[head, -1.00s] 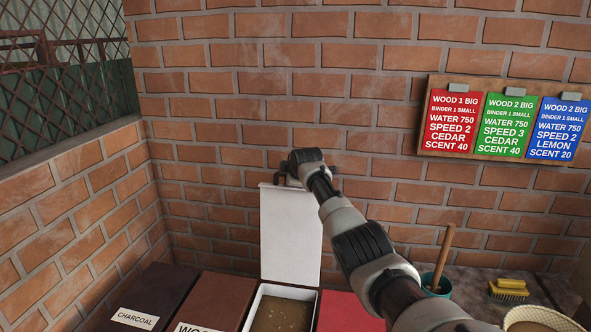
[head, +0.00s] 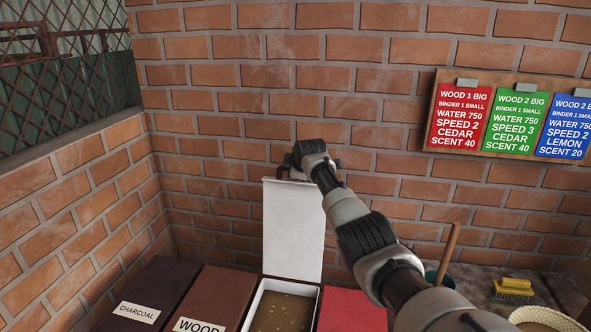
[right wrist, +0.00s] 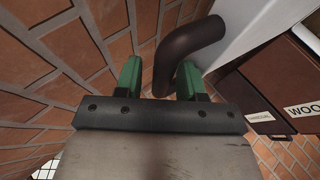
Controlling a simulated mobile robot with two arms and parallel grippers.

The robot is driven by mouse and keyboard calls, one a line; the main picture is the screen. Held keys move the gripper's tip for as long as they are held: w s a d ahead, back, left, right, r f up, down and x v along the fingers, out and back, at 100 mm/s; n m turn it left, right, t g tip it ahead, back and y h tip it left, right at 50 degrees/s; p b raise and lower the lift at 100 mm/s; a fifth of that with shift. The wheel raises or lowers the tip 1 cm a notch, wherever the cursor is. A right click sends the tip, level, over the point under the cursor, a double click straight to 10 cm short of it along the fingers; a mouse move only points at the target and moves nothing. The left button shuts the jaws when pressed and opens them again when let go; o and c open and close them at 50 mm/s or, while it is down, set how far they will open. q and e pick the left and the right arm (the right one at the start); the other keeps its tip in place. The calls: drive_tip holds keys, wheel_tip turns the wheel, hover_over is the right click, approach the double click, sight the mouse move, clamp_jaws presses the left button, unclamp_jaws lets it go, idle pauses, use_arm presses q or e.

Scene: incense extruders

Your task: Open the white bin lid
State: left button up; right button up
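The white bin (head: 254,302) stands between the brown and red bins, with brownish granular contents showing inside. Its white lid (head: 293,232) stands upright at the back of the bin, near the brick wall. My right gripper (head: 292,168) is at the lid's top edge. In the right wrist view the two green fingertips (right wrist: 161,78) are apart, on either side of the dark curved lid handle (right wrist: 187,45). Small gaps seem to show between fingers and handle. The lid (right wrist: 243,28) shows there at the upper right. My left gripper is in neither view.
A dark charcoal bin (head: 152,290), a brown wood bin (head: 215,295) and a red bin (head: 350,312) flank the white one. A brick wall stands close behind. A teal pot with a wooden stick (head: 447,255) and a yellow brush (head: 513,286) are at the right.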

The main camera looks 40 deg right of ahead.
drive_tip(key=shift+s+f, duration=0.15)
drive_tip(key=shift+f, duration=0.05)
drive_tip(key=b+v, duration=0.3)
drive_tip(key=v, duration=0.8)
drive_tip(key=shift+w+r, duration=0.15)
drive_tip(key=shift+w, duration=0.05)
idle(0.3)
